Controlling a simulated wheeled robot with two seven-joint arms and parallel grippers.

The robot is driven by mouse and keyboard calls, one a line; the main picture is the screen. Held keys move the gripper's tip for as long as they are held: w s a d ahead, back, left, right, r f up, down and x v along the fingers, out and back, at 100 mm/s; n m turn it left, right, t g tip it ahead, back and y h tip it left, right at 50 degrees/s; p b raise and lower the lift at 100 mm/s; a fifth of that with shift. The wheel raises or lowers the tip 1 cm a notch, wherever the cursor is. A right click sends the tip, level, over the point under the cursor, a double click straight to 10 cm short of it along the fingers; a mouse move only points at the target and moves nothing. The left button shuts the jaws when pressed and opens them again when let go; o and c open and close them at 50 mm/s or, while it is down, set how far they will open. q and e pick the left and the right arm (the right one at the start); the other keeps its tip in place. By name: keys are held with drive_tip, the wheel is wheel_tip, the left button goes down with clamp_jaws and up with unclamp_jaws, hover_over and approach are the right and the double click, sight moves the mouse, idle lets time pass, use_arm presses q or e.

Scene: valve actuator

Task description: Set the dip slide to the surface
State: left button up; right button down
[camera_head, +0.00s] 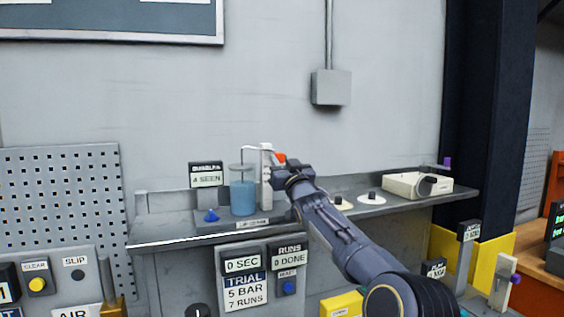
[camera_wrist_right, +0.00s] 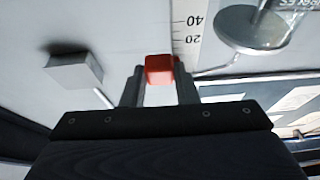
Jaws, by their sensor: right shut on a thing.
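The dip slide's red block (camera_head: 280,158) sits at the upper part of a white upright scale (camera_head: 266,178). A thin bent rod runs from the upright over to a clear cylinder of blue liquid (camera_head: 243,197); where its tip ends relative to the surface I cannot tell. My right gripper (camera_head: 285,166) is at the red block. In the right wrist view the red block (camera_wrist_right: 159,68) is held between the two fingers, beside the scale (camera_wrist_right: 186,28) marked 40 and 20. My left gripper is not in view.
A grey bench (camera_head: 170,233) carries the cylinder, a blue knob (camera_head: 211,216), a sign reading "4 SEEN" (camera_head: 206,175) and a cream box (camera_head: 408,186) at right. A grey wall box (camera_head: 331,87) hangs above. A panel (camera_head: 245,290) below shows 0 SEC, 0 DONE.

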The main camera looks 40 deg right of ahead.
drive_tip(key=shift+s+r, duration=0.15)
drive_tip(key=shift+r, duration=0.2)
drive_tip(key=c, duration=1.5)
unclamp_jaws()
drive_tip(key=o, duration=0.4)
drive_tip(key=shift+f, duration=0.1)
drive_tip(key=shift+f, duration=0.1)
drive_tip(key=shift+s+a+f+b, duration=0.1)
drive_tip(key=shift+s+f+b, duration=0.15)
drive_tip(key=shift+b, duration=0.25)
drive_tip(key=b+v, duration=0.3)
drive_tip(key=v, duration=0.4)
drive_tip(key=shift+r+b, duration=0.2)
drive_tip(key=shift+b, duration=0.15)
